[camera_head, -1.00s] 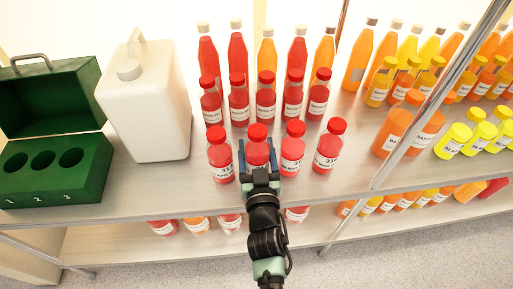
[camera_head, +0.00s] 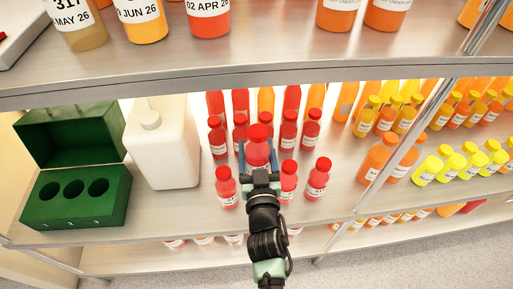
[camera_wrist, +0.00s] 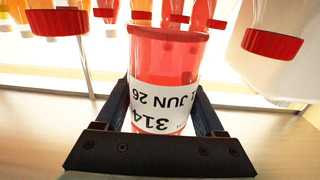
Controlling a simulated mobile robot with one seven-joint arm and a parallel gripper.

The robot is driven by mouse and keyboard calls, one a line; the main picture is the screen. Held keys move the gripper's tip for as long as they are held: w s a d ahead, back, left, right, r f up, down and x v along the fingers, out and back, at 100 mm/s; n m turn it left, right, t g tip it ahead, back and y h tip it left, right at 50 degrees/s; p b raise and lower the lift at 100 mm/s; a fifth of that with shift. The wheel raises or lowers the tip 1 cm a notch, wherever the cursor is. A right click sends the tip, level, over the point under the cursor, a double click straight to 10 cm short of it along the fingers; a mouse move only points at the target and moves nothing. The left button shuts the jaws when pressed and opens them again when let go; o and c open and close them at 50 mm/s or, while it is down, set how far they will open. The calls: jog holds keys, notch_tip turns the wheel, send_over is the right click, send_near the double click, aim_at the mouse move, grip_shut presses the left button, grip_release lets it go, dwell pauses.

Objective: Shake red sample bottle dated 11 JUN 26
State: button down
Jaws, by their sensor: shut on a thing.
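My gripper (camera_head: 258,165) is shut around a red bottle with a red cap (camera_head: 259,146), above the shelf. In the wrist view the same red bottle (camera_wrist: 165,70) appears upside down between the fingers. Its white label (camera_wrist: 160,110) reads 314 and a date ending "1 JUN 26"; the date's start curves out of sight. Other red bottles stand on the shelf at its left (camera_head: 226,185) and right (camera_head: 288,180), with another red bottle (camera_head: 318,180) further right.
A green box with three numbered holes (camera_head: 100,215) and a white jug (camera_head: 165,160) stand left on the shelf (camera_head: 160,215). More bottles stand behind and right. An upper shelf edge (camera_head: 230,80) lies overhead; a metal post (camera_head: 405,145) stands right.

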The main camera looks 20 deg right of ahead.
aim_at(257, 128)
jog(key=shift+r+p, duration=3.1)
jog(key=shift+r, duration=0.6)
jog(key=shift+f, duration=0.1)
jog(key=s+a+f+n+y+p, duration=0.2)
jog(key=s+a+y+p, duration=0.1)
jog(key=s+a, duration=0.5)
jog(key=s+a+f+n+y+p, duration=0.1)
jog(key=s+a+f+y+p, duration=0.15)
jog(key=s+a, duration=0.6)
jog(key=s+d, duration=0.1)
jog(key=d, duration=0.6)
jog(key=w+a, duration=0.1)
jog(key=a, duration=0.6)
jog(key=shift+w+t, duration=0.4)
